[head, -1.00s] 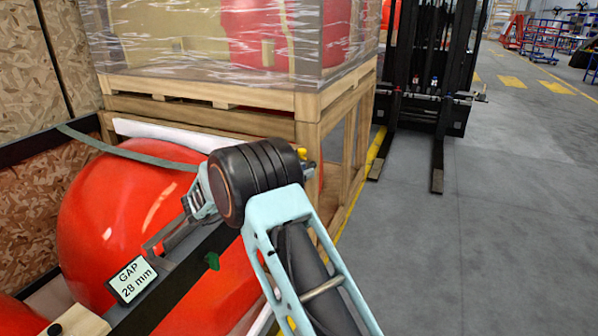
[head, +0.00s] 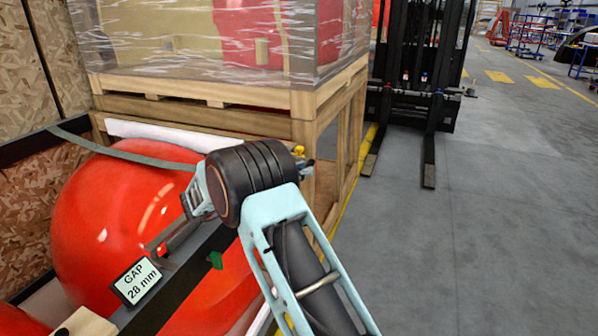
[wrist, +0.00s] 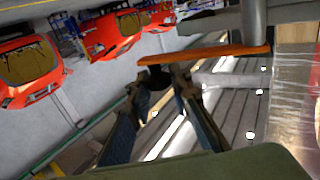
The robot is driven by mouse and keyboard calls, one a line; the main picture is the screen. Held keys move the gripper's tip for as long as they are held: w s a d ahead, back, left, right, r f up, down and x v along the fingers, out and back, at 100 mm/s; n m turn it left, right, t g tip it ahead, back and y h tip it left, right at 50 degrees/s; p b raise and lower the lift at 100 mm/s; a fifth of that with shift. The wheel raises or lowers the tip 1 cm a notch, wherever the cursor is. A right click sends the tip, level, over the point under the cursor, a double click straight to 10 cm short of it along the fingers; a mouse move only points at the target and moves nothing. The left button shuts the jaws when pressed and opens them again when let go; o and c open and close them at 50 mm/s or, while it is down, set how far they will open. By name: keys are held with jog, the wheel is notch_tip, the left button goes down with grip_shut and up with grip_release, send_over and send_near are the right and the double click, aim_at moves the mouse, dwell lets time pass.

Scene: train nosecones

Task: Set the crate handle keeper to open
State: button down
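In the wrist view an orange bar (wrist: 205,56) runs across in front of the fingers, with a dark block (wrist: 155,79) under its left end. It looks like the handle keeper, but I cannot tell its setting. My gripper (wrist: 160,88) has its fingers apart, one on each side of the dark block; I cannot tell whether they touch it. In the head view my gripper (head: 187,203) is over the black crate beam (head: 190,272), partly hidden by my wrist. A small red and grey part (head: 165,250) shows on the beam below it.
A "GAP 28 mm" display (head: 136,282) and a green tab (head: 215,260) are on the beam. Red nosecones (head: 110,215) lie close beneath. A wooden crate with wrapped load (head: 200,118) stands behind. A forklift (head: 420,70) is back right; floor at right is clear.

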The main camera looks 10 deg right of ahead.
jog(key=c, duration=1.8)
grip_release()
notch_tip(320, 180, up, 10)
jog(key=shift+r, duration=0.1)
